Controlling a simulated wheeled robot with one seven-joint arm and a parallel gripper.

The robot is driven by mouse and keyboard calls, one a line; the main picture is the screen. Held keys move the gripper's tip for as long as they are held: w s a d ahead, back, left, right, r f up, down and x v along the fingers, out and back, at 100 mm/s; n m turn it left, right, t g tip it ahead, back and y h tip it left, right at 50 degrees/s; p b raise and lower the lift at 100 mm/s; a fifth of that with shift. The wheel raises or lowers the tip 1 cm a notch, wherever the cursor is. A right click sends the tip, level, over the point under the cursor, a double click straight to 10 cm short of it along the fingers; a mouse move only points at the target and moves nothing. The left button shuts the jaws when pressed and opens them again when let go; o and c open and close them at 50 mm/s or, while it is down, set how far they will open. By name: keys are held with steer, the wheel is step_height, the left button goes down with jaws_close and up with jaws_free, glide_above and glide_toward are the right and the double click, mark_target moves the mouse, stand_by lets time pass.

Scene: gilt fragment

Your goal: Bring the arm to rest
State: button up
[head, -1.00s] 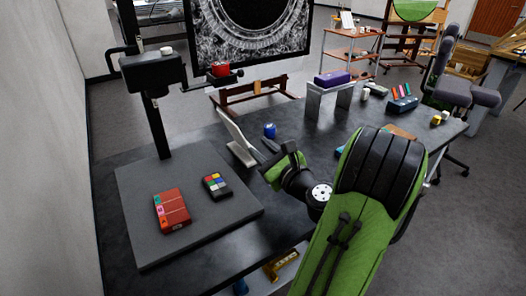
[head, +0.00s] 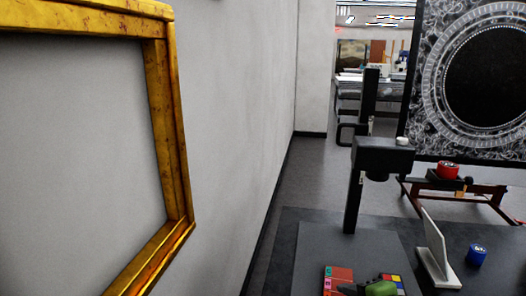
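Only a small part of my arm shows in the head view, cut off by the bottom edge. A green and black piece that looks like my gripper (head: 370,288) is over the grey board (head: 378,244), in front of the red box (head: 338,274) and the colour chart (head: 391,281). Its fingers cannot be made out, so I cannot tell whether it is open or shut. The rest of my arm is out of view.
A gilt frame (head: 172,120) hangs on the white wall at left. A black stand (head: 384,155) rises behind the board. A white angled plate (head: 436,250) and a blue jar (head: 477,254) stand to the right. A dark patterned panel (head: 470,80) is behind.

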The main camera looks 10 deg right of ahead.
steer(key=s+a+n+g, duration=0.1)
steer(key=a+n, duration=0.1)
steer(key=s+a+n+g, duration=0.1)
steer(key=s+a+n, duration=0.1)
steer(key=n, duration=0.1)
steer(key=s+a+n+g+h, duration=0.1)
steer(key=s+a+n, duration=0.1)
steer(key=shift+s+f+n, duration=0.2)
steer(key=shift+s+n, duration=0.05)
steer(key=shift+n, duration=0.05)
steer(key=s+r+n+g+h, duration=0.2)
steer(key=s+n, duration=0.6)
steer(key=s, duration=0.3)
step_height(320, 180, up, 15)
steer(key=p, duration=1.4)
steer(key=shift+a+p, duration=0.25)
steer(key=shift+p, duration=0.05)
steer(key=shift+f, duration=0.1)
